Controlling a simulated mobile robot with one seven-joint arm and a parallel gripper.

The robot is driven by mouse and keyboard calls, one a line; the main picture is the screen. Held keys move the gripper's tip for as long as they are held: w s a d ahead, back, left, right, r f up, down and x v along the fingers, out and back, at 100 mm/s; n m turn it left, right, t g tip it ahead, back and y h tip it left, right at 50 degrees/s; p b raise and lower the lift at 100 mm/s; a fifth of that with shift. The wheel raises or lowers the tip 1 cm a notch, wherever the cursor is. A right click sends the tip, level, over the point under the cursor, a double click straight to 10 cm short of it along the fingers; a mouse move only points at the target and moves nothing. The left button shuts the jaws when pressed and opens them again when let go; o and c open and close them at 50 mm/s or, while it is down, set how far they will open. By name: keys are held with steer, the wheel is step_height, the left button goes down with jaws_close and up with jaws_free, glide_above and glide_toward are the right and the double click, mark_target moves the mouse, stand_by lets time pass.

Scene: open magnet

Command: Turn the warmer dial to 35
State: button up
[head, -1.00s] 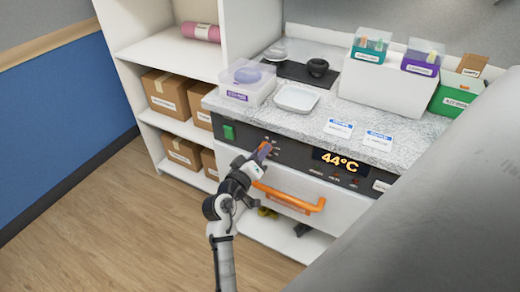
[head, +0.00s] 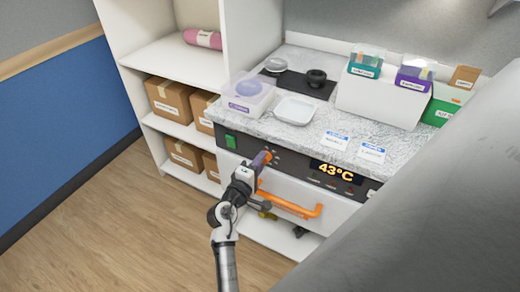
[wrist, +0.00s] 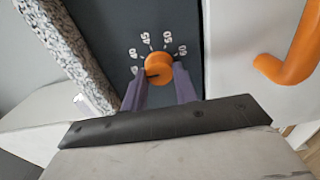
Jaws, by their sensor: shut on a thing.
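The orange warmer dial (wrist: 157,68) is on the dark front panel (wrist: 180,22), with printed numbers around it; 45 and 60 are among those I can read. My gripper (wrist: 160,88) is shut on the dial, one purple-grey finger on each side. In the head view my gripper (head: 262,160) reaches the panel and mostly hides the dial. The orange display (head: 336,172) reads 43°C.
An orange drawer handle (head: 290,204) sticks out just below and right of my gripper. A green switch (head: 231,141) is left of it. The speckled counter (head: 255,122) above holds a clear box, a white tray and labelled bins.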

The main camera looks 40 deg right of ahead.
steer(key=shift+n, duration=0.3)
steer(key=o, duration=1)
steer(key=b+v, duration=0.3)
steer(key=v, duration=1.1)
steer(key=shift+d, duration=0.1)
